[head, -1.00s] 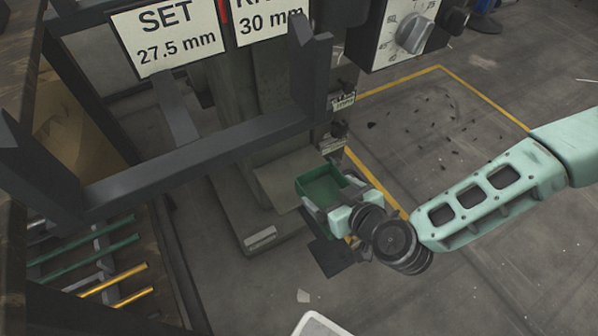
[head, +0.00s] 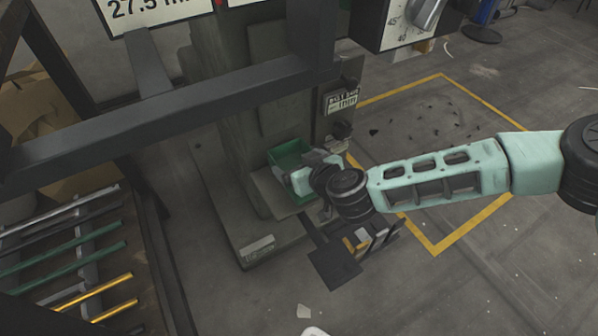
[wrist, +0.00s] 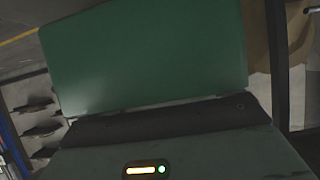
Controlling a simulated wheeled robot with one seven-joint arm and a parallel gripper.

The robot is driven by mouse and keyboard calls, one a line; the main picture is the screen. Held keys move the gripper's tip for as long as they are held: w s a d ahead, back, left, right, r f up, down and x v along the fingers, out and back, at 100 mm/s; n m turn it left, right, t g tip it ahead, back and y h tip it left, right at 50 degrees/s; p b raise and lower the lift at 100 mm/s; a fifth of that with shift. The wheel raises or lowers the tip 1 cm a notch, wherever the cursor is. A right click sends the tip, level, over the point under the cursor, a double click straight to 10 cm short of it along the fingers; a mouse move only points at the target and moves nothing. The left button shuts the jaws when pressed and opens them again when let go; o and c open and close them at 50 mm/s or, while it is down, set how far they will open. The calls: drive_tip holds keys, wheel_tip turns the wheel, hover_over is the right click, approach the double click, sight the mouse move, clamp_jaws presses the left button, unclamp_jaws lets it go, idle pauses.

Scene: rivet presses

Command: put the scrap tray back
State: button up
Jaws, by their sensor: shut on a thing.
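The scrap tray (head: 288,156) is a small green open box in the head view. It is at the foot of the grey press column, over or on a pale plate (head: 283,193) there; I cannot tell whether it rests on it. My gripper (head: 305,174) is shut on the tray's near right side. In the wrist view the tray's green face (wrist: 145,55) fills much of the picture, right in front of the gripper. The fingertips are hidden or too small to make out. The tray's inside looks empty in the part that shows.
A dark frame bar (head: 170,125) crosses in front of the press. A rack with coloured rods (head: 75,255) stands at the lower left. A dark pedal-like piece (head: 335,262) lies below the gripper. Dark scraps (head: 415,125) lie on the floor inside a yellow outline (head: 480,100).

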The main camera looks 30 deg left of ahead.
wheel_tip(320, 180, down, 2)
drive_tip(key=shift+f+b, duration=0.2)
drive_tip(key=shift+b, duration=0.15)
drive_tip(key=shift+a+f+b, duration=0.1)
drive_tip(key=shift+f+b, duration=0.05)
drive_tip(key=shift+b, duration=0.15)
drive_tip(key=shift+w+a, duration=0.1)
drive_tip(key=o, duration=0.9)
drive_tip(key=shift+o, duration=0.2)
drive_tip(key=p+v, duration=0.4)
drive_tip(key=v, duration=0.8)
drive_tip(key=shift+p, duration=0.4)
